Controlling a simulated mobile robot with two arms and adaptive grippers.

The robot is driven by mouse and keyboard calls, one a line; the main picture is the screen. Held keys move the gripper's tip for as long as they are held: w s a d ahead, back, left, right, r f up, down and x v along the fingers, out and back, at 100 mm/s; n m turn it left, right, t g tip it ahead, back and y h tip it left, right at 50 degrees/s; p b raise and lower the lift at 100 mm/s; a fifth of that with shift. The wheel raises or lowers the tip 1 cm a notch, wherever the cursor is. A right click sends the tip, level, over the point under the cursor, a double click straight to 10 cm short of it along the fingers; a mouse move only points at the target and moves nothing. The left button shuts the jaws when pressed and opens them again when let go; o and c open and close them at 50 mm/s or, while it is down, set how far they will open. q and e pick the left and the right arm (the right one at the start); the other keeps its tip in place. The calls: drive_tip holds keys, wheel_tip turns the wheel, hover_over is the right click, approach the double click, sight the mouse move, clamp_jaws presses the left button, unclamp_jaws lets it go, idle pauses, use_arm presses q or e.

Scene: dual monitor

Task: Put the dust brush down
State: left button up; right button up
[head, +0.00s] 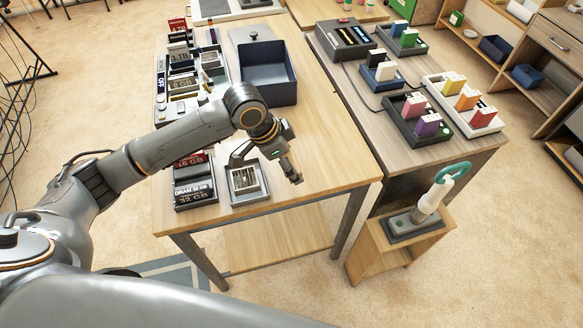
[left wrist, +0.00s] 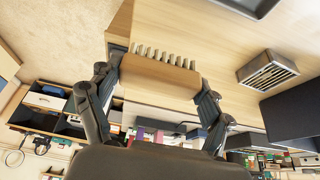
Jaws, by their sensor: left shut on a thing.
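The dust brush (left wrist: 160,76) is a light wooden block with a row of pale bristle tufts along its far edge in the left wrist view. My left gripper (left wrist: 155,82) is shut on it, with one finger at each end of the block. In the head view, my left gripper (head: 267,165) is over the front part of the wooden table (head: 318,165). The brush is hard to make out there against the wood and the gripper. My right gripper is not in view.
A grey slotted tray (head: 247,196) and a dark DRAM box (head: 195,195) stand at the table's front left. A dark blue bin (head: 268,85) stands farther back. The table's right strip is clear. A low stand (head: 392,250) holds a white, green-handled tool (head: 432,198).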

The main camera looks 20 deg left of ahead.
use_arm(q)
drive_tip(key=shift+w+a+f, duration=0.15)
drive_tip(key=shift+w+f, duration=0.55)
drive_tip(key=shift+f, duration=1.8)
drive_tip(key=shift+f, duration=0.1)
drive_tip(key=o, duration=1)
drive_tip(key=v, duration=1.2)
drive_tip(key=shift+w+p, duration=0.1)
drive_tip(key=shift+p, duration=0.2)
